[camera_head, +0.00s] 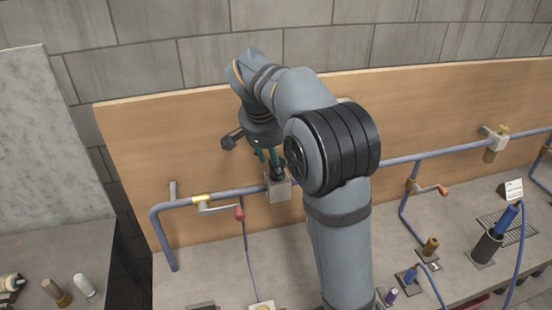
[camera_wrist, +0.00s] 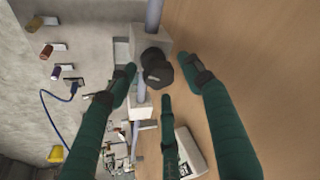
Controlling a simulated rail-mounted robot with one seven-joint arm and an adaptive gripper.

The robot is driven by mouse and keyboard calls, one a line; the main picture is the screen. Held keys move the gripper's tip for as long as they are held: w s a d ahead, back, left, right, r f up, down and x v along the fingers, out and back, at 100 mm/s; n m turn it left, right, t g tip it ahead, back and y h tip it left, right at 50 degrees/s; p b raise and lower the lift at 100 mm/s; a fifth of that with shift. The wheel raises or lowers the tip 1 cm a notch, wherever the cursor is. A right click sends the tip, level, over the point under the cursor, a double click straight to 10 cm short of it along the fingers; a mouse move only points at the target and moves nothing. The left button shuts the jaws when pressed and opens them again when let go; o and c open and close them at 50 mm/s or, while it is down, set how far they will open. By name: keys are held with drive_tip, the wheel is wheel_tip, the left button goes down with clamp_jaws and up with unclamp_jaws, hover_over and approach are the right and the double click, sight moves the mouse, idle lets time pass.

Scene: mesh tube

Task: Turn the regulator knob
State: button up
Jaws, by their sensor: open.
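The regulator knob is black and faceted; in the wrist view the knob (camera_wrist: 157,66) sits on a pale grey block (camera_wrist: 138,42) on the pipe. In the head view the block (camera_head: 279,190) hangs on the blue pipe, and the dark knob (camera_head: 277,172) shows partly behind my arm. My gripper (camera_wrist: 160,82) has green fingers, spread open, with tips around and just short of the knob. In the head view my gripper (camera_head: 268,158) points down at the knob from above. I cannot tell whether any finger touches it.
A blue pipe (camera_head: 420,155) runs along the wooden board (camera_head: 150,140). A red-handled valve lever (camera_head: 239,212) is close left of the block, and another (camera_head: 442,190) is to the right. A black holder with a blue-handled tool (camera_head: 487,248) stands on the bench at right.

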drive_tip(key=shift+r, duration=0.1)
drive_tip(key=c, duration=1.1)
drive_tip(key=shift+n, duration=0.3)
drive_tip(key=shift+d+n+y+b, duration=0.15)
drive_tip(key=shift+n+y+b, duration=0.45)
drive_tip(key=shift+n, duration=0.4)
drive_tip(key=n, duration=0.1)
drive_tip(key=n+y, duration=0.1)
drive_tip(key=n, duration=0.1)
drive_tip(key=shift+d+r+n+b, duration=0.15)
drive_tip(key=shift+n+b, duration=0.15)
drive_tip(key=n+y, duration=0.1)
drive_tip(key=n, duration=0.2)
drive_tip(key=shift+w+d+p, duration=0.1)
drive_tip(key=shift+p, duration=0.2)
drive_tip(key=shift+n+g+y+p, duration=0.5)
drive_tip(key=shift+n+y, duration=0.3)
drive_tip(key=shift+n, duration=1.1)
